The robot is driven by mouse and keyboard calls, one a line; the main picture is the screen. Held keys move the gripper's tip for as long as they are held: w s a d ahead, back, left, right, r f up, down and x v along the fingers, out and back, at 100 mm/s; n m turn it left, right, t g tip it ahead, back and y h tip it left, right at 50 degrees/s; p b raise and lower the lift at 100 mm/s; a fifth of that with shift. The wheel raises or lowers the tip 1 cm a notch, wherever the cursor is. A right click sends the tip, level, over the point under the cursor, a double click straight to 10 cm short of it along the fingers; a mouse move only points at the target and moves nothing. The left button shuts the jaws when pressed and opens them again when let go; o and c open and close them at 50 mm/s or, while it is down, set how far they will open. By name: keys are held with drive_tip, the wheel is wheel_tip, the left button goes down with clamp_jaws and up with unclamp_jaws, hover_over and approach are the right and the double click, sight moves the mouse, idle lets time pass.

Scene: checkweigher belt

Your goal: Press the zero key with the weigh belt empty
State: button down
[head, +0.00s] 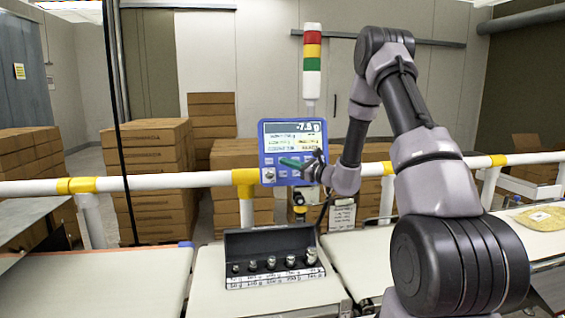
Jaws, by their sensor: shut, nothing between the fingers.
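The blue weigher panel (265,143) hangs at the white rail in the middle of the head view. Its lit screen (292,128) shows a negative reading, seemingly -7.5 g. Small keys sit in its lower part; the zero key's label is too small to read. My gripper (298,166) is shut and empty at the panel's lower right, covering some keys. A green strip shows at its tip. Whether it touches a key cannot be told. The middle belt (208,280), seemingly the weigh belt, has a black case of weights (240,243) that appears to stand on it.
Several metal weights sit in the case above a white label strip. Other belts lie left (110,285) and right, the right one carrying a yellowish pack (545,217). A white rail (160,182) crosses the view. A signal tower (312,63) and stacked cartons (150,160) stand behind.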

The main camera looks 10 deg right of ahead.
drive_tip(key=shift+w+f, duration=0.1)
drive_tip(key=shift+w, duration=0.25)
drive_tip(key=shift+w+f, duration=0.1)
drive_tip(key=shift+w, duration=0.25)
idle(0.6)
drive_tip(key=shift+s, duration=0.1)
drive_tip(key=shift+s+r, duration=0.2)
drive_tip(key=shift+s, duration=0.5)
drive_tip(key=s, duration=0.1)
drive_tip(key=s+r, duration=0.1)
drive_tip(key=s, duration=0.2)
drive_tip(key=shift+s+r, duration=0.25)
drive_tip(key=shift+s, duration=0.15)
idle(0.5)
